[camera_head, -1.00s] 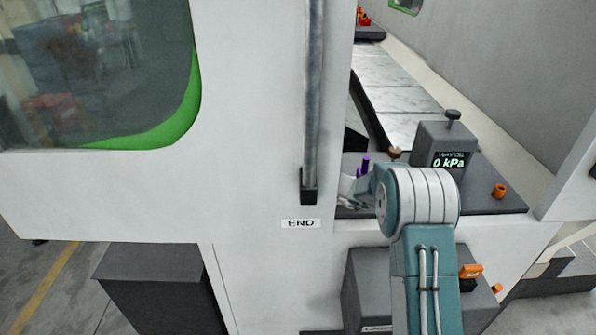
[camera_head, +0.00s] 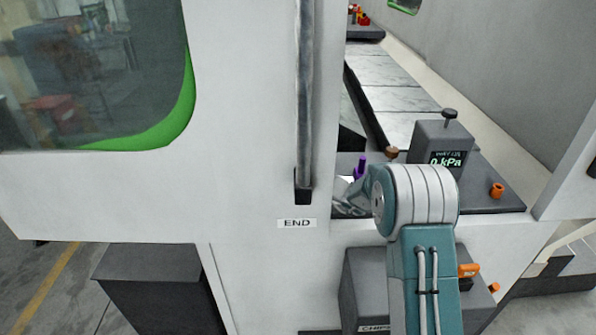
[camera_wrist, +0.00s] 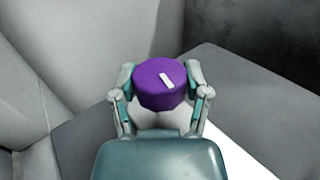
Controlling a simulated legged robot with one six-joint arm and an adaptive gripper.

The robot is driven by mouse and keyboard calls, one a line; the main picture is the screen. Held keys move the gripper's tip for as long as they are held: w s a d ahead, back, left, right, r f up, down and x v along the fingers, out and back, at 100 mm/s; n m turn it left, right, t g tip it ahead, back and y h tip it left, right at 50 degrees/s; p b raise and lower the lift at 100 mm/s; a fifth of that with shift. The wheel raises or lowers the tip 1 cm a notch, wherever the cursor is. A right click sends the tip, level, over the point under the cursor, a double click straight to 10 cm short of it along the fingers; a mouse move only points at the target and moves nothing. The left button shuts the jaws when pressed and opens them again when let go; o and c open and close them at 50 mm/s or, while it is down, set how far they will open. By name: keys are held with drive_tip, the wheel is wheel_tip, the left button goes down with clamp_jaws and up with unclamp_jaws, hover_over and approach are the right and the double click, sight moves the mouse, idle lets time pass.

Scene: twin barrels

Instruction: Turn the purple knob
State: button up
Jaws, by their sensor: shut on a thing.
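The purple knob (camera_wrist: 153,90) is a round cap with a white mark on top, seen between my fingers in the wrist view. My gripper (camera_wrist: 160,84) has one finger on each side of it and is shut on it. The white mark is slanted, running from upper left to lower right. In the head view a purple upright piece (camera_head: 360,166) shows just behind my wrist. My gripper is partly hidden there by my arm and the machine's white wall.
A grey box with a 0 kPa display (camera_head: 440,143) stands right of the knob. An orange knob (camera_head: 497,190) and a brown knob (camera_head: 391,153) sit on the dark shelf. The white door with a vertical handle (camera_head: 304,100) stands close on the left.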

drive_tip(key=shift+m+t+h, duration=0.7)
drive_tip(key=shift+t, duration=0.1)
drive_tip(key=o, duration=1.2)
drive_tip(key=shift+c, duration=0.2)
drive_tip(key=v, duration=1.1)
drive_tip(key=shift+s+d, duration=0.25)
drive_tip(key=shift+s, duration=0.05)
